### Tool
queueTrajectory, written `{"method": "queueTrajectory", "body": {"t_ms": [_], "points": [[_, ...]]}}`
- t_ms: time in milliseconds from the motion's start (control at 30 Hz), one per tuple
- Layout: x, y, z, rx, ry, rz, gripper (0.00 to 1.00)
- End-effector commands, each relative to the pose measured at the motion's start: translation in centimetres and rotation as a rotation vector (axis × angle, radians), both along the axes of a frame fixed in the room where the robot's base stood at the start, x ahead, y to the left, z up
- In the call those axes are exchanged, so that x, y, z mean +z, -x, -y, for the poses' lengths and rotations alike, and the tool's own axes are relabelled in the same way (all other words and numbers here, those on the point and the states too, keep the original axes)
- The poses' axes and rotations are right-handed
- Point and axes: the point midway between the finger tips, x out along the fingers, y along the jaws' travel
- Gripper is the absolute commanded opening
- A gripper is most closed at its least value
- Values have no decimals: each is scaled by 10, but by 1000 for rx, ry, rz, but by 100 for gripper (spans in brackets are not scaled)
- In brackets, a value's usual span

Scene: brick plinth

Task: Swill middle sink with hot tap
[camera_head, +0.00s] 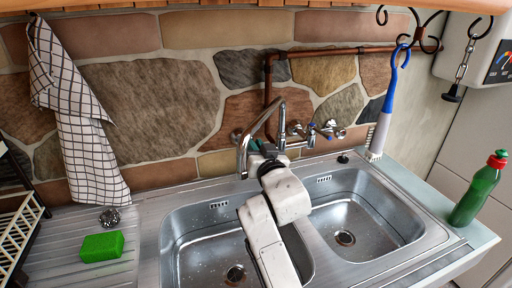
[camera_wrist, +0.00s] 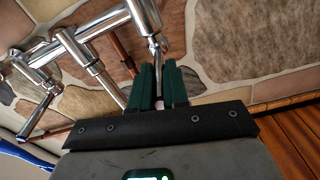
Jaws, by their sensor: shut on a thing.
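A chrome tap stands at the stone wall, with its curved spout (camera_head: 243,158) pointing down over the left basin (camera_head: 190,225). The chrome mixer body shows large in the wrist view (camera_wrist: 85,50). A right-hand tap handle (camera_head: 330,123) shows a bit of blue. My gripper (camera_head: 256,146) is at the left side of the tap, behind the spout. Its dark green fingers (camera_wrist: 158,72) are closed around a thin chrome tap handle (camera_wrist: 156,46) in the wrist view. The gripped end is partly hidden between the fingers. I cannot make out running water.
A right basin (camera_head: 385,215) lies beside the left one. A green sponge (camera_head: 102,246) and a steel scourer (camera_head: 109,217) lie on the left drainer. A checked towel (camera_head: 78,120), a blue-handled brush (camera_head: 384,115) and a green bottle (camera_head: 478,192) stand clear.

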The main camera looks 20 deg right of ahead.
Motion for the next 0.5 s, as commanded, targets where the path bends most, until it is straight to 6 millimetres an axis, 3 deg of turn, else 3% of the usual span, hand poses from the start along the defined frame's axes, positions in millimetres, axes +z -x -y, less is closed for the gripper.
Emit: {"method": "queueTrajectory", "body": {"t_ms": [500], "points": [[-5,-2,-9,-84,4,1,0]]}}
